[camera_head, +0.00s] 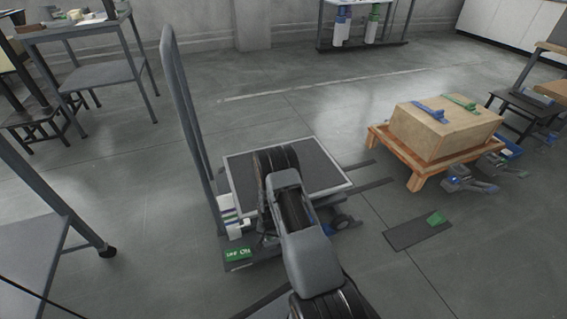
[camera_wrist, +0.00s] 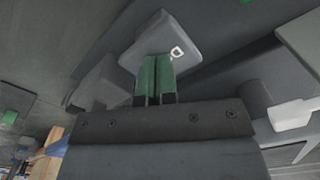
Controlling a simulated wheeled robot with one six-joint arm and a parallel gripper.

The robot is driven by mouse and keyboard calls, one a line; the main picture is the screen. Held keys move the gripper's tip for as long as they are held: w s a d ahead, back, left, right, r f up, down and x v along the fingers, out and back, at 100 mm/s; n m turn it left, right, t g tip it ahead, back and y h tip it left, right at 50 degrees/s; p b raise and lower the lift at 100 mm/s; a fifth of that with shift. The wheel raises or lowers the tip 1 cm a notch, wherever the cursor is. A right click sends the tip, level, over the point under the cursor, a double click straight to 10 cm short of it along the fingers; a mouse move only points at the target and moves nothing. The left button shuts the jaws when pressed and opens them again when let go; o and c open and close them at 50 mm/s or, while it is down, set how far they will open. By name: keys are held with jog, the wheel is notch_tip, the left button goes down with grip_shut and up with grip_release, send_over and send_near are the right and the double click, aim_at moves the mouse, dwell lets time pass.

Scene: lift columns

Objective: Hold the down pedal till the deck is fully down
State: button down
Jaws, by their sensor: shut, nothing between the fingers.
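The lift cart's deck (camera_head: 240,180), a dark plate with a pale rim, is in the middle of the head view, with a tall grey handle (camera_head: 178,95) at its left. It looks low, but its exact height is unclear. My arm crosses in front of it and hides my gripper there. In the wrist view my gripper (camera_wrist: 155,78) is shut and empty, its green fingertips together. The tips overlap the lower part of a grey pedal-like block (camera_wrist: 150,38) with a white mark; I cannot tell whether they press it. A second pale block (camera_wrist: 292,116) is at the right.
A wooden box (camera_head: 440,130) stands on an orange wooden stand (camera_head: 414,182) at the right. A dark mat (camera_head: 402,238) with a green wedge (camera_head: 436,218) lies on the floor before it. A grey table (camera_head: 100,75) is at the back left. Floor behind the cart is clear.

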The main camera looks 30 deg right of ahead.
jog(key=shift+r+p, duration=1.4)
jog(key=shift+r, duration=0.5)
jog(key=a+r+n+t+p, duration=0.3)
jog(key=r+p, duration=1.5)
jog(key=r, duration=2.5)
jog(key=s+a+r+n+p, duration=0.1)
jog(key=s+r+p, duration=0.4)
jog(key=r, duration=0.7)
jog(key=s+a+r+n+p, duration=0.2)
jog(key=s+r+p, duration=0.3)
jog(key=r, duration=0.7)
jog(key=s+a+r+n+p, duration=0.2)
jog(key=s+a+r+p, duration=0.2)
jog(key=r+p, duration=0.5)
notch_tip(320, 180, up, 3)
jog(key=shift+s+r+t, duration=0.15)
jog(key=shift+s+t, duration=0.15)
jog(key=shift+s, duration=0.8)
